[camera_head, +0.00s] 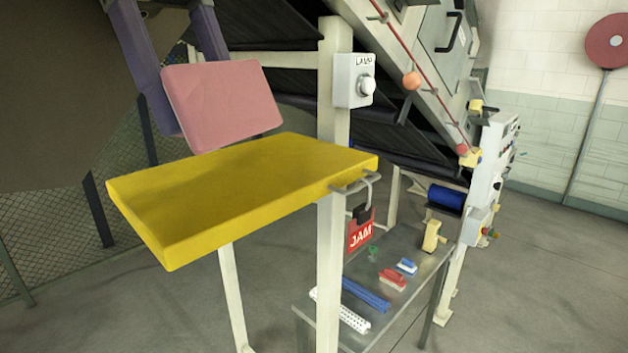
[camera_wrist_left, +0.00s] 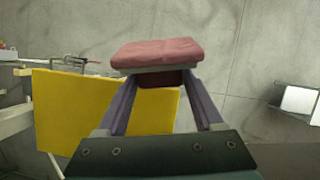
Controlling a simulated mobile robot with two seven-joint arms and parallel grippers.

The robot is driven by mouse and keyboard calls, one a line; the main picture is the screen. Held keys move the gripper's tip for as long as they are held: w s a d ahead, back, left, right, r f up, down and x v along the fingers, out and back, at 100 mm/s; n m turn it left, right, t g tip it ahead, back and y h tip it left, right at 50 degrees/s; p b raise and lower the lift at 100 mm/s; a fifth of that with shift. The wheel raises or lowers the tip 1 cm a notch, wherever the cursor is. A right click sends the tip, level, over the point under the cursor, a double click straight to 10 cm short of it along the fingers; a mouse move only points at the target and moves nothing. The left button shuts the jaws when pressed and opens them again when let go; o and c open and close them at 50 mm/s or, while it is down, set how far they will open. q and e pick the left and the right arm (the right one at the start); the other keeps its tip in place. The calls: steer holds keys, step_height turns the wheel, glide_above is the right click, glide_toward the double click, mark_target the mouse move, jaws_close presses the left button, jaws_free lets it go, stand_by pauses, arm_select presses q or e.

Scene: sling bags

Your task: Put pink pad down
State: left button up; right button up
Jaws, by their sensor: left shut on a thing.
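The pink pad (camera_head: 222,102) is a soft-looking block, held tilted just above the far edge of the yellow slab (camera_head: 235,195) in the head view. My left gripper (camera_wrist_left: 163,82) is shut on the pink pad; its purple fingers reach to a darker red part under the pad (camera_wrist_left: 157,53) in the left wrist view. The fingertips are hidden behind the pad in the head view. The yellow slab (camera_wrist_left: 70,115) lies below the fingers in the wrist view. I cannot tell whether pad and slab touch. My right gripper is not in view.
A cream post (camera_head: 332,120) with a lamp box (camera_head: 353,80) stands at the slab's right end. A red JAM tag (camera_head: 361,233) hangs there. A lower grey table (camera_head: 402,262) holds brushes and small tools. The slab's top is clear. Dark conveyor machinery rises behind.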

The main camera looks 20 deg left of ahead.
arm_select(q)
steer(key=w+a+r+n+t+y+p, duration=0.2)
steer(key=w+a+r+n+t, duration=0.5)
steer(key=n, duration=0.7)
steer(key=n+g+b, duration=0.1)
steer(key=g+b, duration=0.1)
steer(key=b, duration=0.8)
glide_above(205, 197)
steer(key=s, duration=0.1)
steer(key=shift+y, duration=0.4)
steer(key=f, duration=1.3)
steer(key=shift+s+a+f, duration=0.15)
steer(key=shift+a+f, duration=0.05)
steer(key=shift+a, duration=0.1)
step_height(205, 197, down, 5)
steer(key=b, duration=0.4)
steer(key=shift+r, duration=0.3)
steer(key=shift+f, duration=0.2)
steer(key=o, duration=1.5)
steer(key=shift+r, duration=0.1)
